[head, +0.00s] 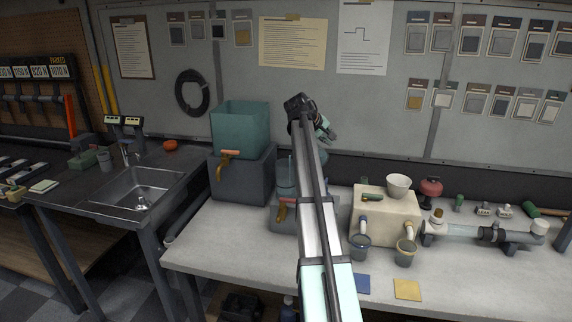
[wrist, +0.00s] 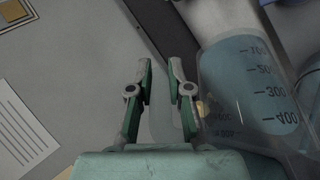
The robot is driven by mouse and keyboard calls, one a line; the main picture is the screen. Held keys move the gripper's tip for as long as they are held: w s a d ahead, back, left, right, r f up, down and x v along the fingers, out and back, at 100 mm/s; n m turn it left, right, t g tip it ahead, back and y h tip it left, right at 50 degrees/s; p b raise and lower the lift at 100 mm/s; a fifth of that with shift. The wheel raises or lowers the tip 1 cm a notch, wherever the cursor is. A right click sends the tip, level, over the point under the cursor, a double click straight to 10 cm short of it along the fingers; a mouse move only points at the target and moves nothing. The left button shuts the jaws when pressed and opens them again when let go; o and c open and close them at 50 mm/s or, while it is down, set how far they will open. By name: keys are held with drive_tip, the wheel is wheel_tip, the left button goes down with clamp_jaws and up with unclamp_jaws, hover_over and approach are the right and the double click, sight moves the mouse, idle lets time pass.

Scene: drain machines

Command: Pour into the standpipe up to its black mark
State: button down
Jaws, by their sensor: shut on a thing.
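In the wrist view a clear measuring jug (wrist: 252,85) with dark number marks and bluish liquid fills the right side. My gripper (wrist: 167,78) is beside it, its two green fingers closed in around a pale strip that looks like the jug's handle. In the head view my gripper (head: 324,128) is at the back of the bench, in front of the wall; my arm hides what it holds. A clear, bluish cylinder (head: 285,176), perhaps the standpipe, stands on a grey base (head: 283,218) partly behind my arm. No black mark can be made out.
A teal tank (head: 240,128) on a grey block stands left of my arm. Right of it are a cream box (head: 384,216) with a white bowl (head: 398,186), two cups below its spouts, and a horizontal clear tube (head: 465,231). A sink (head: 138,190) is further left.

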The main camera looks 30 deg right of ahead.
drive_tip(key=shift+w+a+r+h, duration=0.2)
drive_tip(key=shift+a+h, duration=0.1)
drive_tip(key=shift+h, duration=0.4)
idle(1.5)
drive_tip(key=shift+w+a+r+n+g+h, duration=0.1)
drive_tip(key=shift+a+r+n+g+h, duration=0.05)
drive_tip(key=shift+a+r+g+h, duration=0.15)
drive_tip(key=shift+w+a+r+n+g+h, duration=0.1)
drive_tip(key=shift+r+n+h, duration=0.1)
drive_tip(key=shift+r, duration=0.15)
idle(1.1)
drive_tip(key=shift+s+d, duration=0.1)
drive_tip(key=shift+d, duration=0.05)
drive_tip(key=shift+s+d+f+y, duration=0.1)
drive_tip(key=shift+d+f+y, duration=0.1)
drive_tip(key=shift+f+y, duration=0.25)
drive_tip(key=shift+s+d+f+t+y, duration=0.2)
drive_tip(key=shift+d+f+t+y, duration=0.15)
drive_tip(key=shift+d+y, duration=0.3)
drive_tip(key=shift+f+m+y, duration=0.4)
drive_tip(key=shift+m+y, duration=0.05)
drive_tip(key=shift+y, duration=0.05)
drive_tip(key=shift+s, duration=0.1)
drive_tip(key=s+d+f+m+t+y, duration=0.1)
drive_tip(key=s+d+f+t+y, duration=0.1)
drive_tip(key=d+f+y, duration=0.3)
drive_tip(key=shift+s+f+m+t+y, duration=0.15)
drive_tip(key=shift+f+m+t+y, duration=0.4)
drive_tip(key=shift+f+y, duration=0.6)
